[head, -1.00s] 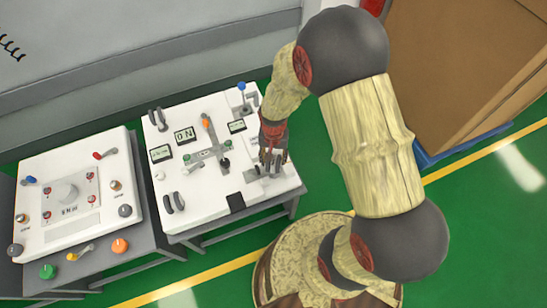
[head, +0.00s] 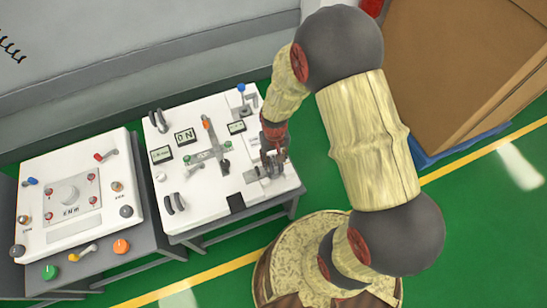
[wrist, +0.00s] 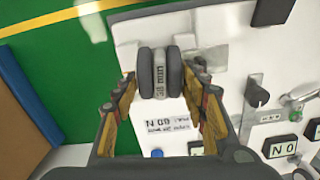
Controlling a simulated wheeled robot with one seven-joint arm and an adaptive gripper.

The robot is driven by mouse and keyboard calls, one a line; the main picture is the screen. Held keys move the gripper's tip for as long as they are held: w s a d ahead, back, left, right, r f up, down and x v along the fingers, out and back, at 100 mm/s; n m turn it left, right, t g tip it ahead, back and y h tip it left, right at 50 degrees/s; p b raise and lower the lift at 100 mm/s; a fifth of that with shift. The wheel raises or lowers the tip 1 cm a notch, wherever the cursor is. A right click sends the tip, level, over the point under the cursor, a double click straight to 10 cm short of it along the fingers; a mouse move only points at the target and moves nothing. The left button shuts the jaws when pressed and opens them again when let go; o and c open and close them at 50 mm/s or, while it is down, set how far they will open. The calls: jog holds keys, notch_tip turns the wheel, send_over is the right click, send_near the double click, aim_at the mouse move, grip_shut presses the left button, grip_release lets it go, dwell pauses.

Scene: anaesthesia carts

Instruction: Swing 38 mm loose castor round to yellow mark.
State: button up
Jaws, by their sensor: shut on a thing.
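The castor (wrist: 160,72) in the wrist view has two dark wheels around a pale hub band marked 38 mm. It sits on the white cart top (head: 215,205). My gripper (wrist: 160,88) has one finger on each side of the castor and is shut on it. In the head view my gripper (head: 273,163) is low over the right end of the cart top and mostly hides the castor. I cannot make out a yellow mark near the castor in either view.
Other dark twin-wheel castors (head: 173,203) stand at the cart's left edge. A grey slotted lever plate (head: 210,150) and small displays (head: 184,136) lie left of my gripper. A second panel (head: 70,200) with knobs is further left. Cardboard boxes (head: 470,70) stand at right.

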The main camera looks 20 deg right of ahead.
dwell(0.3)
jog(key=n, duration=0.3)
jog(key=n+p, duration=0.1)
jog(key=n, duration=0.1)
jog(key=shift+d, duration=0.25)
jog(key=shift+n, duration=0.4)
jog(key=n, duration=0.2)
jog(key=n+p, duration=0.1)
jog(key=n, duration=0.1)
jog(key=shift+w+d, duration=0.15)
jog(key=shift+d, duration=0.1)
jog(key=shift+n, duration=0.3)
jog(key=n, duration=0.4)
jog(key=shift+w+d+p, duration=0.1)
jog(key=shift+w+p, duration=0.1)
jog(key=shift+p, duration=0.15)
jog(key=shift+n, duration=0.5)
